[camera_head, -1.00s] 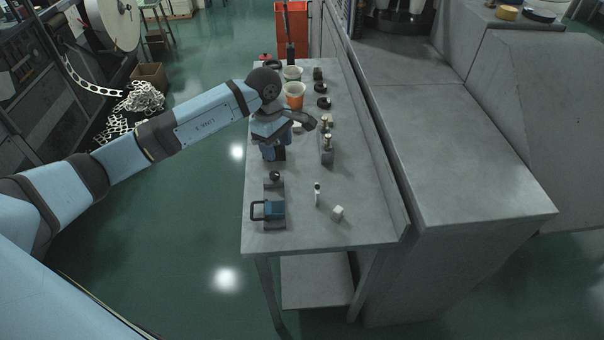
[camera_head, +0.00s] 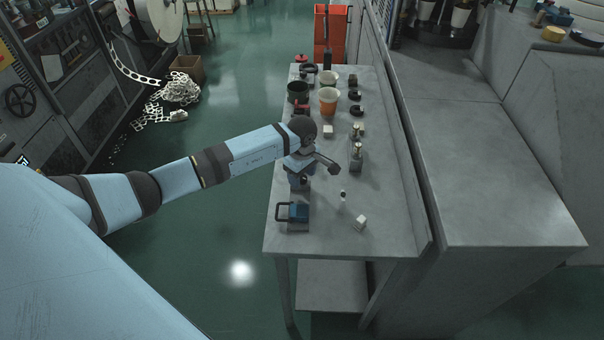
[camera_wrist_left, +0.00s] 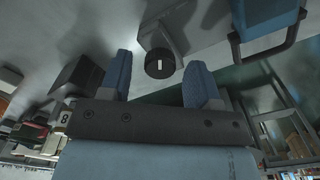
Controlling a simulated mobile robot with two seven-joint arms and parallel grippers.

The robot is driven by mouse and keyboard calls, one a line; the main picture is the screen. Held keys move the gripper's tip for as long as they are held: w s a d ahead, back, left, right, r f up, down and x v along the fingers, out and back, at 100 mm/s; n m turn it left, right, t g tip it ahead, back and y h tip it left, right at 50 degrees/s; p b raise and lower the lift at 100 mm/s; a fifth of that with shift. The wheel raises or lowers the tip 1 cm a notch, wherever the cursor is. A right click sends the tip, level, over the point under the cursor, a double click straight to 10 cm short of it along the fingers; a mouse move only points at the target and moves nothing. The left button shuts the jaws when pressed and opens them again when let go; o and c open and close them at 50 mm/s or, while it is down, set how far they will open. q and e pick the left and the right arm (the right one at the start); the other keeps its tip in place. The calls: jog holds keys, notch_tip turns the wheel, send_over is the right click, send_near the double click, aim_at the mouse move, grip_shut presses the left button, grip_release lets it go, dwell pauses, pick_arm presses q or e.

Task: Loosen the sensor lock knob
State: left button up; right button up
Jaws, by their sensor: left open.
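The sensor lock knob (camera_wrist_left: 159,63) is a round black knob with a white mark, on a grey block (camera_wrist_left: 172,25) in the left wrist view. My left gripper (camera_wrist_left: 158,68) is open, with one blue finger on each side of the knob. Gaps show between the knob and both fingers, and nothing is held. In the head view my left gripper (camera_head: 298,182) points down at the bench's left side, just behind the blue device with a black handle (camera_head: 293,212). There the arm largely hides the knob. My right gripper is in neither view.
The grey bench (camera_head: 330,240) also holds a small white cube (camera_head: 360,222), a small upright bottle (camera_head: 342,198), a block with metal fittings (camera_head: 356,158), and cups including an orange one (camera_head: 328,100). A raised wall bounds its right side.

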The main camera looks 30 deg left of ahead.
pick_arm(q)
jog(key=shift+f, duration=0.25)
jog(key=c, duration=0.9)
